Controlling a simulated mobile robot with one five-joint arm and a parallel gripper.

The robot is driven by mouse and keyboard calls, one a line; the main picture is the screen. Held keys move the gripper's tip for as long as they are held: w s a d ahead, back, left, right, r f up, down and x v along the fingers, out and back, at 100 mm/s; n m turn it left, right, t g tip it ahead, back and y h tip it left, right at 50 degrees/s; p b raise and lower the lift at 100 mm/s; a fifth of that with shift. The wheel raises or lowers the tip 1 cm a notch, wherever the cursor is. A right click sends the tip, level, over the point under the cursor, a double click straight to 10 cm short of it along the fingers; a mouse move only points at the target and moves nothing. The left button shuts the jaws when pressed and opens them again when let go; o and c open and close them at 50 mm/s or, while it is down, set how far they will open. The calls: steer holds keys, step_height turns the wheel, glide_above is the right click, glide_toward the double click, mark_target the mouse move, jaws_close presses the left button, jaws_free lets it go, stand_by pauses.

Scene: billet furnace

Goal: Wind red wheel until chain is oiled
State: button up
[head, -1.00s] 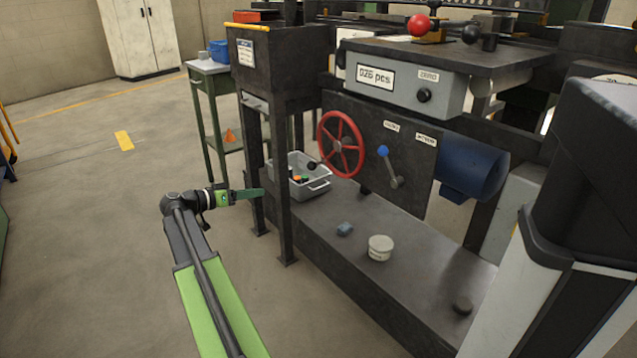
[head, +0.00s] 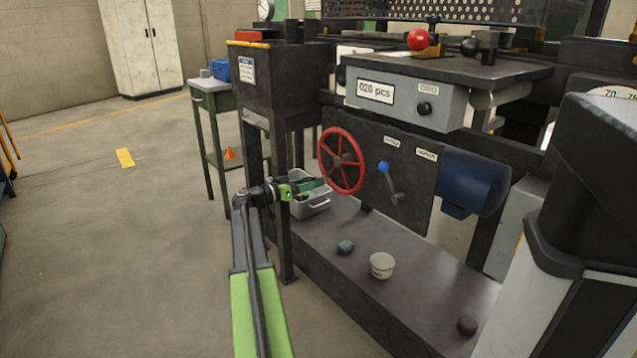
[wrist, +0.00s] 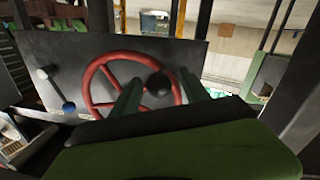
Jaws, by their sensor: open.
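The red spoked wheel (head: 342,160) stands upright on the dark machine panel, and its rim also shows in the wrist view (wrist: 94,80). A black ball knob (wrist: 158,84) shows at the wheel's right side in the wrist view. My gripper (head: 318,184) is beside the wheel's lower left in the head view, over the grey bin. In the wrist view the green fingers (wrist: 160,90) are open, with the knob between them in the picture. I cannot tell how far the knob is from them, or see contact. I cannot make out a chain.
A blue-knobbed lever (head: 384,168) and a blue motor (head: 474,182) are right of the wheel. A dark post (head: 282,230) stands close to my arm.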

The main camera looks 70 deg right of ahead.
steer(key=shift+x, duration=1.6)
jaws_close()
steer(key=shift+a, duration=0.35)
steer(key=shift+d+r, duration=0.1)
steer(key=shift+d, duration=0.3)
